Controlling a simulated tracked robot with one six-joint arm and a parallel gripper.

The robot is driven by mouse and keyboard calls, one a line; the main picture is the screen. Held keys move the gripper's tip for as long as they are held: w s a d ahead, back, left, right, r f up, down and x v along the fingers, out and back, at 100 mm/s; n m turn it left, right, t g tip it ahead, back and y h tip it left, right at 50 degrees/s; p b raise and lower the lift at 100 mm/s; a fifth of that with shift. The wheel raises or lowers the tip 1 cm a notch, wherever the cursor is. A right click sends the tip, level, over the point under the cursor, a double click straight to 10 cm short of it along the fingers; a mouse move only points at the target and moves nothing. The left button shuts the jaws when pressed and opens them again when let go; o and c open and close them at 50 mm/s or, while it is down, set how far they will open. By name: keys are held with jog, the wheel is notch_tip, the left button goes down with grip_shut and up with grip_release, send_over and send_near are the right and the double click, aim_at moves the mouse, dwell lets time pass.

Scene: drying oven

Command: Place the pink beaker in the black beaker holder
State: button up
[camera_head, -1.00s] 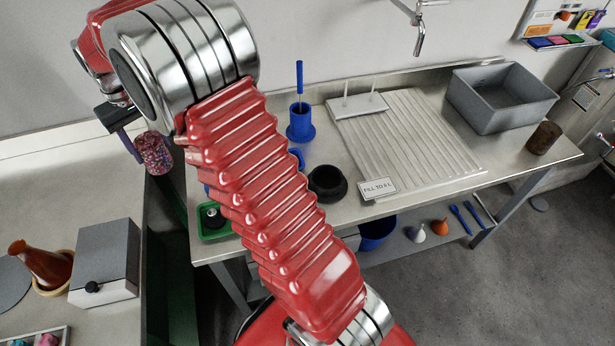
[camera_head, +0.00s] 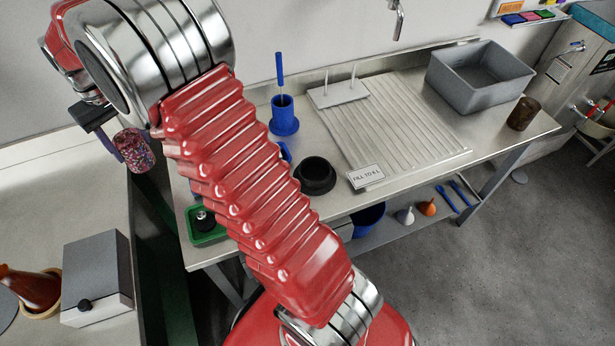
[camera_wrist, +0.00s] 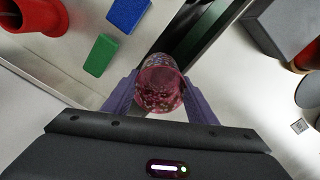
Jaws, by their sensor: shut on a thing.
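The pink beaker (camera_head: 134,150) is a speckled, see-through pink cup, held in the air at the left in the head view. My gripper (camera_head: 118,140) is shut on it. In the wrist view my gripper's two purple fingers (camera_wrist: 160,98) press on both sides of the beaker (camera_wrist: 160,82), and I look down on its open rim. The black beaker holder (camera_head: 316,178) is a round black ring on the steel bench (camera_head: 395,205), well right of the beaker and just right of my red arm. The holder does not show clearly in the wrist view.
A blue pot with a brush (camera_head: 284,118) stands behind the holder. A white drainer (camera_head: 420,125) and a "FILL TO 8 L" sign (camera_head: 366,177) lie to its right. A green tray (camera_head: 204,238) is partly behind my arm. A grey box (camera_head: 97,280) stands on the left counter.

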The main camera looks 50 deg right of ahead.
jog(key=s+d+r+m, duration=0.1)
jog(key=s+d+m, duration=0.1)
jog(key=s+d, duration=0.65)
jog(key=s+d+r+m, duration=0.1)
jog(key=s+d, duration=0.5)
jog(key=d, duration=0.6)
jog(key=s+d+m, duration=0.1)
jog(key=s+d, duration=0.1)
jog(key=s, duration=0.4)
jog(key=s+d+m, duration=0.1)
jog(key=s+d, duration=0.2)
jog(key=s, duration=0.4)
jog(key=s+d+f+m, duration=0.1)
jog(key=s+d, duration=0.2)
jog(key=s, duration=0.3)
jog(key=shift+s+d, duration=0.25)
jog(key=shift+s, duration=0.1)
jog(key=shift+f, duration=0.1)
notch_tip(320, 180, down, 6)
jog(key=shift+f, duration=0.1)
jog(key=shift+f, duration=1.85)
